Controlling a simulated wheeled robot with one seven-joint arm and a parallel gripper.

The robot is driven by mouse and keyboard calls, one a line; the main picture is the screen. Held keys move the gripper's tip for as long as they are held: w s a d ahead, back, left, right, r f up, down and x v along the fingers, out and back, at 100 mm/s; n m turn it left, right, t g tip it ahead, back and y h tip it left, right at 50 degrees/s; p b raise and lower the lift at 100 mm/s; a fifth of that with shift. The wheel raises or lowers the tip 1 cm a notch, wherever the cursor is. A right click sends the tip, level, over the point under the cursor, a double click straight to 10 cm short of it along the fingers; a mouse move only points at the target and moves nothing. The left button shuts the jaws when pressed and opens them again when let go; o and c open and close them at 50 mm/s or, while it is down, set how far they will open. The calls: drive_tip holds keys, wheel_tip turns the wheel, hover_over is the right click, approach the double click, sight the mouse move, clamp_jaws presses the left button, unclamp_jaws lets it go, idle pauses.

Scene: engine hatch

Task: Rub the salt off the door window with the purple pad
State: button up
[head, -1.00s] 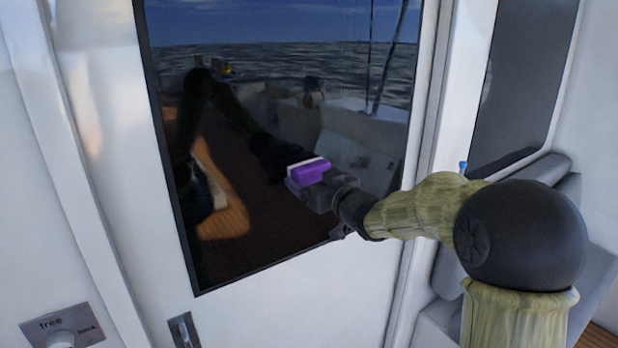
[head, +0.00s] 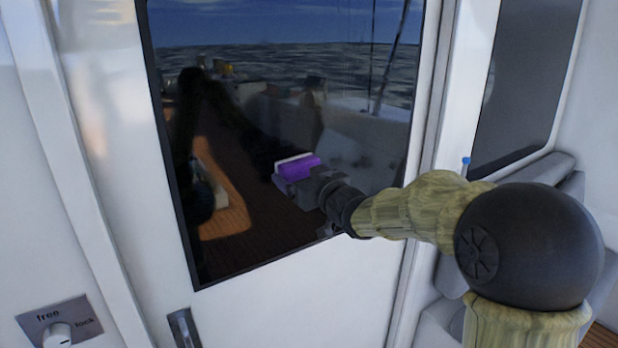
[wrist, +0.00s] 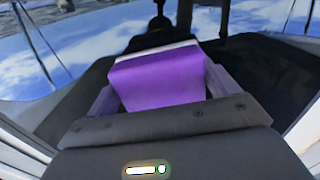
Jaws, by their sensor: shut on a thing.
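The purple pad (head: 298,167), with a white layer on its far side, is held in my gripper (head: 290,176) in front of the dark door window (head: 250,245). My gripper is shut on the pad. The wrist view shows the purple pad (wrist: 160,78) between the two fingers, its white edge toward the glass. I cannot tell whether the pad touches the glass. The window reflects sea, deck and my arm. I cannot make out salt on it in these frames.
A door handle (head: 183,328) sits below the window. A panel marked free and lock, with a white knob (head: 57,335), is at lower left. A second dark pane (head: 525,80) and grey cushions (head: 560,185) are at right. The white frame (head: 432,110) edges the door.

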drive_tip(key=shift+s+a, duration=0.25)
drive_tip(key=shift+a, duration=0.1)
drive_tip(key=shift+v, duration=3)
drive_tip(key=shift+d, duration=0.1)
drive_tip(key=v, duration=0.3)
drive_tip(key=shift+w, duration=0.1)
